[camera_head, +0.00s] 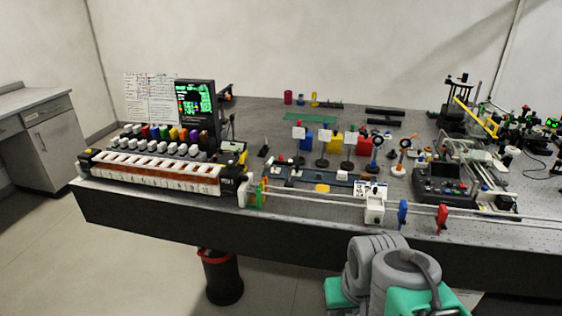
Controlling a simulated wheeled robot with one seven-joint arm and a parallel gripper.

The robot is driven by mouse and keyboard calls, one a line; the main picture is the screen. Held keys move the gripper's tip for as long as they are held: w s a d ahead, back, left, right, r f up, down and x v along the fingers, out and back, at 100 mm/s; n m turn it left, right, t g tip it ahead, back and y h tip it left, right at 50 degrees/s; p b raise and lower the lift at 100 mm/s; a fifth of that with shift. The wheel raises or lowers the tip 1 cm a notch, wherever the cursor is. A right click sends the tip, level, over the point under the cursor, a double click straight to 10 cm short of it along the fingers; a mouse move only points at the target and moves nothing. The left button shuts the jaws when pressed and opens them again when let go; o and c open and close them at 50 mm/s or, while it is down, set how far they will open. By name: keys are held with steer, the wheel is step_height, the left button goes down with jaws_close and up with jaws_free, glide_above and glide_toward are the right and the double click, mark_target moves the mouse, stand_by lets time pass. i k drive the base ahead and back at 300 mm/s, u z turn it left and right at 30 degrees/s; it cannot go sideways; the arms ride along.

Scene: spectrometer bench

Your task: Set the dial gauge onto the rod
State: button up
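A pair of long pale rods (330,202) runs along the bench's front edge to the right. A white block (374,210), a blue piece (403,212) and a red piece (442,218) sit on or against them. I cannot tell which rod the task means. A small round-headed piece with an orange rim (403,144) stands on a short post at mid-bench; I cannot tell whether it is the dial gauge. My arm's grey and teal links show at the bottom right. My gripper is not in view.
The dark bench (150,212) is crowded. A keyboard-like device (157,171) stands front left, with a green-lit screen (196,104) behind it. A dark bin (222,278) stands below the bench. Floor at left is clear.

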mark_target(270, 160)
steer(key=z, duration=0.05)
steer(key=k, duration=0.6)
steer(key=u, duration=0.4)
steer(key=i, duration=1.55)
steer(key=z, duration=0.25)
